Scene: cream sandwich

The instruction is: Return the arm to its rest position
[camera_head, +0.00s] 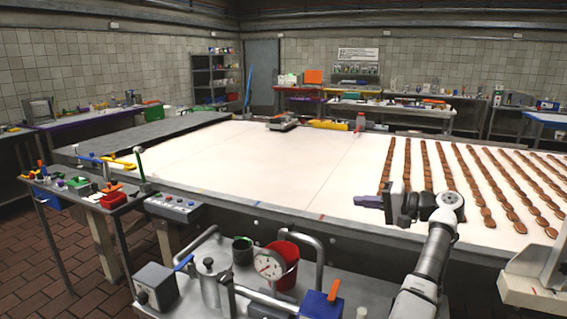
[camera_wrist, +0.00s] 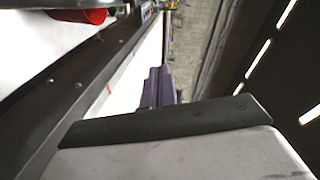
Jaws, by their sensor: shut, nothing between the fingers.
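My gripper (camera_head: 366,201) is at the end of my arm, in the right half of the head view. Its purple fingers point left and are shut, with nothing between them. It is held above the near edge of the large white table (camera_head: 270,165), left of the rows of brown biscuits, and looks apart from the surface. In the wrist view the purple fingers (camera_wrist: 158,88) are together beyond the dark gripper body. The wrist view is turned on its side.
Rows of brown biscuits (camera_head: 430,165) lie on the right of the table. In front stand a red bucket (camera_head: 287,270), a pressure gauge (camera_head: 269,265), a metal pot (camera_head: 209,285) and pipes. A white machine part (camera_head: 535,280) is at the right edge. The table's middle is clear.

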